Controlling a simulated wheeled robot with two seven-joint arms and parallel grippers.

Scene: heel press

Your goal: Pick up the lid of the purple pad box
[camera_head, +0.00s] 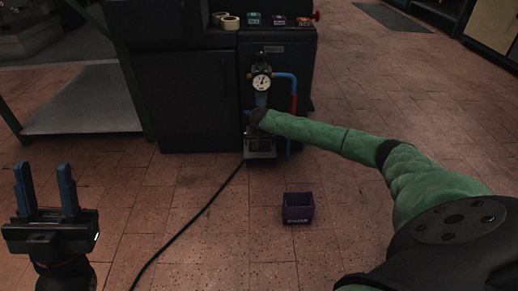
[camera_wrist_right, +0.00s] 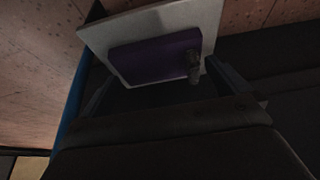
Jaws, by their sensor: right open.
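The purple pad box (camera_head: 298,214) stands on the floor at the lower middle of the head view, with a light label on its front and an open top. In the right wrist view a flat purple lid-like piece (camera_wrist_right: 150,59) with a dark knob lies on a pale grey plate (camera_wrist_right: 205,17). My right gripper (camera_wrist_right: 153,75) is open, its blue fingers on either side of the purple piece; I cannot tell whether they touch it. In the head view its jaws are mostly hidden beyond my arm, by the machine front. My left gripper (camera_head: 45,185) is open and empty.
A dark machine (camera_head: 281,65) with a round gauge (camera_head: 261,82) and a red and blue pipe stands ahead. Tape rolls (camera_head: 230,22) and small coloured boxes (camera_head: 278,20) lie on its top. A black cable (camera_head: 190,222) crosses the tiled floor. A green-framed table (camera_head: 85,100) is at left.

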